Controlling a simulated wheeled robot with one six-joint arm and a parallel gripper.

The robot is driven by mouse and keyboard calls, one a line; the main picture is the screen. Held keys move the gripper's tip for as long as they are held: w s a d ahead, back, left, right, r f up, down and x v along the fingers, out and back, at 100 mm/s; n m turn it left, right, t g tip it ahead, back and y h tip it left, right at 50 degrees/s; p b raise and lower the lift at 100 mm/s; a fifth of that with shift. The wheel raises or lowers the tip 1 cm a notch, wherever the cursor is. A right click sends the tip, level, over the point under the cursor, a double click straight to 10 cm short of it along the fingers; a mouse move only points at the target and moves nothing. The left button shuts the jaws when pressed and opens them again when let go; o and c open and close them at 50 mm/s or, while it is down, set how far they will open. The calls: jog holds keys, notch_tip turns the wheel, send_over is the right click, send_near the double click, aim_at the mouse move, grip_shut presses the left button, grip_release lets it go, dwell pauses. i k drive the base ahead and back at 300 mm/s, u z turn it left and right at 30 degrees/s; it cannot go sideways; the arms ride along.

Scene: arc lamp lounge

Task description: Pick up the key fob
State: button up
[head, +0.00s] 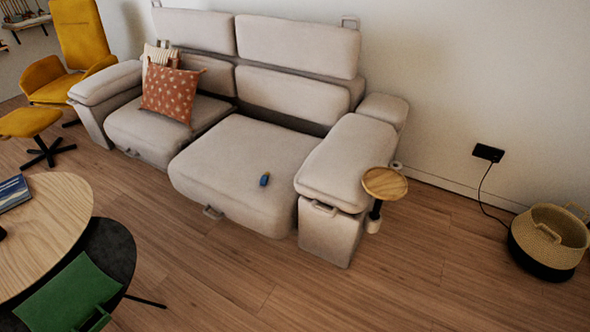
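A small blue object (264,180), which looks like the key fob, lies on the right seat cushion of the light grey sofa (230,150). It is near the right part of that seat, close to the armrest. It has a small brownish part at its top end. My gripper is not in view.
A small round wooden side table (385,183) stands by the sofa's right armrest. A woven basket (548,238) stands at right. The floor before the sofa is clear.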

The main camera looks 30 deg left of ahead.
aim_at(263, 182)
jog(key=i, duration=0.65)
jog(key=u, duration=0.95)
jog(key=i, duration=0.7)
jog(key=u, duration=0.75)
